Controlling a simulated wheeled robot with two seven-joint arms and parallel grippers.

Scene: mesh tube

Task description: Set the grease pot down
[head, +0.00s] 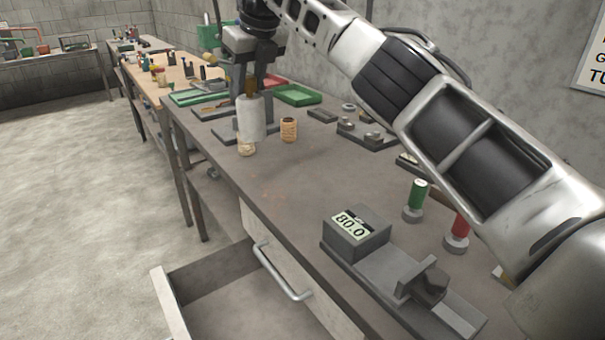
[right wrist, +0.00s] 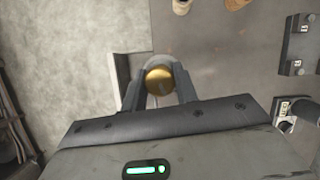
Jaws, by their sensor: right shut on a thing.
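The grease pot appears to be the pale grey cylinder (head: 251,120) with a brass-coloured top, which shows as a round gold disc (right wrist: 159,80) in the right wrist view. My right gripper (head: 250,90) is shut on its top, and the fingers (right wrist: 159,92) flank the disc in the wrist view. The pot hangs upright below the gripper, near the bench's front edge. I cannot tell whether its base touches the bench (head: 275,185). My left gripper is not in view.
Two tan, spool-like pieces (head: 289,130) (head: 246,149) stand close to the pot. A scale reading 80.0 (head: 357,232), a green-topped piece (head: 416,198) and a red-topped piece (head: 457,232) are nearer. An open drawer (head: 178,300) juts out below. The bench middle is clear.

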